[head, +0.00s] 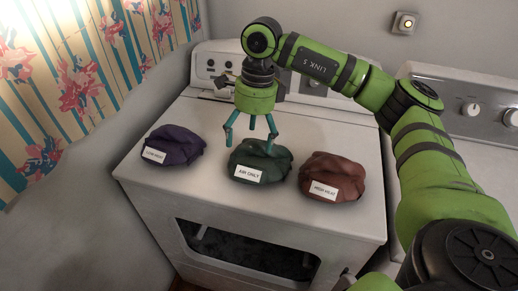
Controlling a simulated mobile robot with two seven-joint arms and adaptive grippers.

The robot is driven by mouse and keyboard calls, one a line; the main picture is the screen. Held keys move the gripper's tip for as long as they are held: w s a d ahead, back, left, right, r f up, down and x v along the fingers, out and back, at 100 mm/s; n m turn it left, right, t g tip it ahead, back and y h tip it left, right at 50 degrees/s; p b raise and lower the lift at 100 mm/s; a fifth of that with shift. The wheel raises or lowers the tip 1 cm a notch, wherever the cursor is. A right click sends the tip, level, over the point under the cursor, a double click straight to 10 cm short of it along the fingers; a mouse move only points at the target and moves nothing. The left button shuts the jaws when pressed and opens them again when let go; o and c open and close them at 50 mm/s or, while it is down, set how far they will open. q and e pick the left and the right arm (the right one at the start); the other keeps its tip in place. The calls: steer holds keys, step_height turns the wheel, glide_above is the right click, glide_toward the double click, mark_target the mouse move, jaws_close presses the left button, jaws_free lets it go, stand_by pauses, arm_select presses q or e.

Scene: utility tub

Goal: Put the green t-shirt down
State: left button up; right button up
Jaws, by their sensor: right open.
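The green t-shirt (262,161) is a bundled dark green cloth with a white "AIR ONLY" label. It lies on the white dryer top (330,135), between two other bundles. My right gripper (249,150) is right above it, pointing down, with its teal fingers spread open. The fingertips reach the back edge of the green bundle; I cannot tell whether they touch it. My left gripper is not in view.
A purple bundle (174,146) with a label lies to the left, and a reddish-brown labelled bundle (332,177) lies close on the right. A control panel (225,62) rises at the back. A second white machine (472,112) stands at the right. A patterned curtain (80,70) hangs at the left.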

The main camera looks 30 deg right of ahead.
mark_target(263, 145)
steer(key=shift+h, duration=0.8)
steer(key=d, duration=0.2)
steer(key=d+r, duration=0.1)
steer(key=d, duration=0.1)
steer(key=shift+r, duration=0.1)
steer(key=shift+s+a+f+p, duration=0.1)
steer(key=shift+f+p, duration=0.3)
steer(key=shift+f, duration=0.1)
steer(key=shift+s+a+f+p, duration=0.1)
steer(key=shift+f+p, duration=0.3)
steer(key=shift+f, duration=0.1)
steer(key=f, duration=0.2)
steer(key=f+p, duration=0.1)
steer(key=shift+w+f, duration=0.2)
steer(key=shift+f, duration=0.5)
steer(key=shift+c, duration=1.3)
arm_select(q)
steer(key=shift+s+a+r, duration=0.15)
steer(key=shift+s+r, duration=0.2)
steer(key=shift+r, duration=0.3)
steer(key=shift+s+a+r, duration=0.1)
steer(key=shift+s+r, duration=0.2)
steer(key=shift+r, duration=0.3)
arm_select(e)
steer(key=c, duration=1.4)
